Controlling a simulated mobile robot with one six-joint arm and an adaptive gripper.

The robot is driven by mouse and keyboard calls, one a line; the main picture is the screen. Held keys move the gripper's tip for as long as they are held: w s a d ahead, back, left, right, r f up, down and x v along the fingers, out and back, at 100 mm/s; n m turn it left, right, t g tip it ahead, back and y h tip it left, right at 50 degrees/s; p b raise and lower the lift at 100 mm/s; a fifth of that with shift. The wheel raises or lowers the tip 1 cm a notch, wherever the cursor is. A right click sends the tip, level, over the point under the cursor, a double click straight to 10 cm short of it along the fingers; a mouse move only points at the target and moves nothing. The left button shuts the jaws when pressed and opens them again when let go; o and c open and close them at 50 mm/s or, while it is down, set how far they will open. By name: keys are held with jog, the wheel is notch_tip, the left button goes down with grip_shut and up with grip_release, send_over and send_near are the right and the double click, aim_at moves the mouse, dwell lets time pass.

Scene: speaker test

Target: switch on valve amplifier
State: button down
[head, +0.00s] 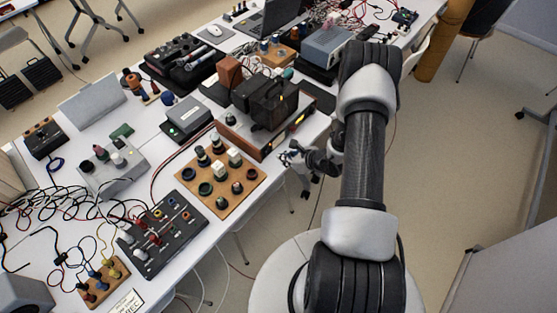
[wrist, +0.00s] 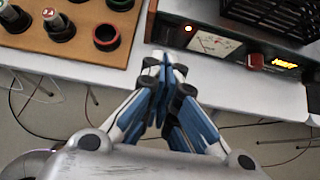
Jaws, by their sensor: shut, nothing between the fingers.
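The valve amplifier (head: 243,137) stands near the table edge in the head view, with a black cage on top and wooden side panels. Its front panel shows in the wrist view (wrist: 225,47), with a glowing orange lamp at the left, a pale meter, a dark red switch or knob (wrist: 256,61) and a lit yellow display (wrist: 285,63). My gripper (head: 288,153) is in front of the amplifier at the table edge. In the wrist view my gripper (wrist: 168,66) is shut and empty, left of and apart from the red control.
A wooden board (head: 219,188) with several knobs and sockets lies left of the amplifier; it shows at upper left in the wrist view (wrist: 98,60). A grey-blue box (head: 326,46) and a laptop (head: 268,20) stand farther back. Cables cover the table's left. Floor in front is open.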

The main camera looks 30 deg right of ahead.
jog(key=s+d+r+p, duration=0.1)
jog(key=s+d+r, duration=0.1)
jog(key=r, duration=0.4)
jog(key=shift+s, duration=0.65)
jog(key=shift+s, duration=0.1)
jog(key=shift+a, duration=0.1)
jog(key=a+r+n+g+y+b, duration=0.35)
jog(key=a+r+n, duration=1.2)
jog(key=r, duration=0.55)
jog(key=s+a+r+n+g+h+b, duration=0.1)
jog(key=s+a+r+n+h, duration=0.2)
jog(key=s+n, duration=0.35)
jog(key=s+a+r+n+g+b, duration=0.1)
jog(key=s+a+r+n+g, duration=0.1)
jog(key=s+a+r+n, duration=0.45)
jog(key=s+d+n+t+h+b, duration=0.1)
jog(key=s+d+n+t+h, duration=0.1)
jog(key=s+d, duration=0.4)
jog(key=shift+s+d+r+n+h, duration=0.35)
jog(key=shift+n+h, duration=0.3)
jog(key=shift+h, duration=0.3)
